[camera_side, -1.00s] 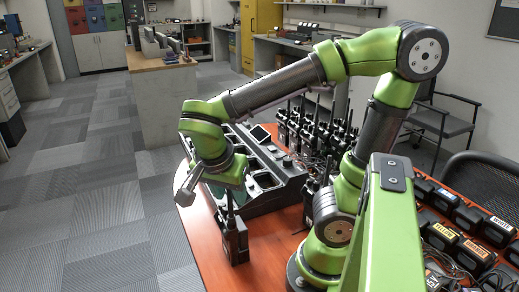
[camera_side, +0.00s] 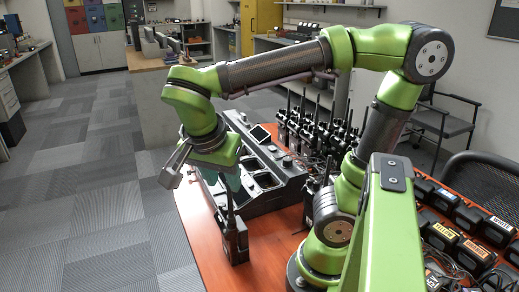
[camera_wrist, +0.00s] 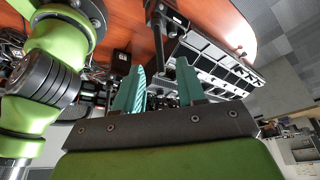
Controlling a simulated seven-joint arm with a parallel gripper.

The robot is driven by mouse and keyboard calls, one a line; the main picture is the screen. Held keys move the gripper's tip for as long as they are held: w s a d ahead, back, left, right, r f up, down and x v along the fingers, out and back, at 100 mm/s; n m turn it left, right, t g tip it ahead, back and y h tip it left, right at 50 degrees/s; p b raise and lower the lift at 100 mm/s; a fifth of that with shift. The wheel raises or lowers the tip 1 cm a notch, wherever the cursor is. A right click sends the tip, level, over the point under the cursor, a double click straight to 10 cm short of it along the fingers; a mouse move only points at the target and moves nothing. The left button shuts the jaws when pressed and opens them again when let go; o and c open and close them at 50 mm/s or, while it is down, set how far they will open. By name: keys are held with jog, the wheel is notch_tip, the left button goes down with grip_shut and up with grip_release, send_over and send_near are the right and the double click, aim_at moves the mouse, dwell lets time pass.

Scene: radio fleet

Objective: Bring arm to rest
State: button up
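My gripper (camera_side: 221,184) hangs over the left part of the orange-brown table (camera_side: 204,240) in the side view. In the wrist view its two teal fingers (camera_wrist: 160,66) stand apart with nothing held between them. A black handheld radio (camera_side: 233,241) stands upright on the table just below my gripper, its antenna reaching up near the fingers. In the wrist view a dark antenna (camera_wrist: 158,40) shows beyond the fingertips. My arm is bent, with its elbow raised to the upper right.
A grey charging station (camera_side: 268,172) with empty slots lies behind the radio. Several radios (camera_side: 318,135) with antennas stand at the table's back. Labelled black packs (camera_side: 472,250) fill the right side. An office chair (camera_side: 440,120) stands behind. Open floor lies left.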

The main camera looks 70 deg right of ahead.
aim_at(229, 191)
jog(key=x, duration=0.7)
notch_tip(229, 191, up, 8)
jog(key=shift+r, duration=0.1)
jog(key=shift+w+a+r+n+t, duration=0.1)
jog(key=shift+w+r+n+t, duration=0.15)
jog(key=shift+n, duration=0.35)
jog(key=w+d+r+n, duration=0.2)
jog(key=w+d+r, duration=0.4)
jog(key=w+d, duration=0.4)
jog(key=s+d+m, duration=0.1)
jog(key=s+d, duration=0.1)
jog(key=d, duration=0.7)
jog(key=s+d+m, duration=0.2)
jog(key=d, duration=0.8)
jog(key=shift+s+r, duration=0.2)
jog(key=shift+r, duration=0.05)
